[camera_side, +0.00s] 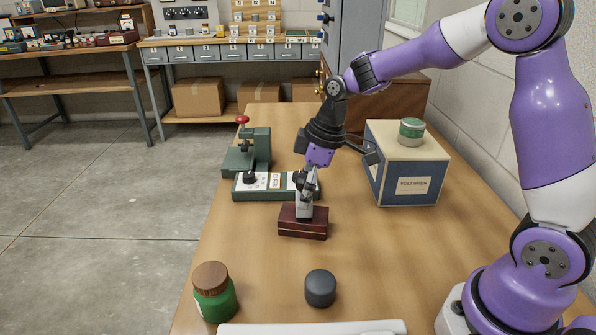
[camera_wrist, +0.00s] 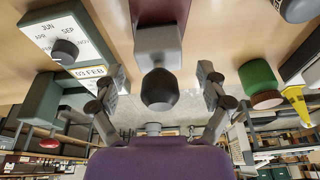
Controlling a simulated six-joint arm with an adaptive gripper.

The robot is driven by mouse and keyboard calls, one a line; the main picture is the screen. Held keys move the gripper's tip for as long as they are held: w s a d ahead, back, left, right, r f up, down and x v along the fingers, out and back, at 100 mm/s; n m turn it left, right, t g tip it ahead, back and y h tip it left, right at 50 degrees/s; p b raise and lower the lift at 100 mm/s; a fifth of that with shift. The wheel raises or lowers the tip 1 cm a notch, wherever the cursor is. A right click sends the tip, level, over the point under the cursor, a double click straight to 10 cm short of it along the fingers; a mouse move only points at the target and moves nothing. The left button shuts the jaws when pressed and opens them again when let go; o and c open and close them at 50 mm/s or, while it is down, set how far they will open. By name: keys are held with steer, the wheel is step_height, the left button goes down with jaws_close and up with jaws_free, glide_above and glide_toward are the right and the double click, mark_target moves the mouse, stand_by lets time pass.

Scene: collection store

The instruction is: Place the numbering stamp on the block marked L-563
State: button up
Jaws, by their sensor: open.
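The numbering stamp (camera_side: 304,211) has a grey metal body and a dark knob. It stands upright on a dark red block (camera_side: 303,229) on the bench. The wrist view shows the stamp (camera_wrist: 158,48) with its knob toward me and the red block (camera_wrist: 160,11) behind it. I cannot read any marking on the block. My gripper (camera_side: 308,186) is just above the stamp, tilted down. In the wrist view my gripper's fingers (camera_wrist: 161,88) are open, one on each side of the knob, with gaps between. The side view partly hides the knob.
A green date device (camera_side: 276,187) stands close behind the block, with a green press (camera_side: 248,150) farther back. A green jar (camera_side: 214,302) and dark cylinder (camera_side: 320,288) stand in front. Bench right of the block is clear.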

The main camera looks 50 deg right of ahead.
steer(key=v, duration=0.8)
steer(key=s+a+r+m+t+h, duration=0.1)
steer(key=s+m+t+h, duration=0.1)
steer(key=s+m, duration=0.6)
steer(key=s+t, duration=0.1)
steer(key=s, duration=0.5)
steer(key=shift+r, duration=0.4)
steer(key=shift+w, duration=0.1)
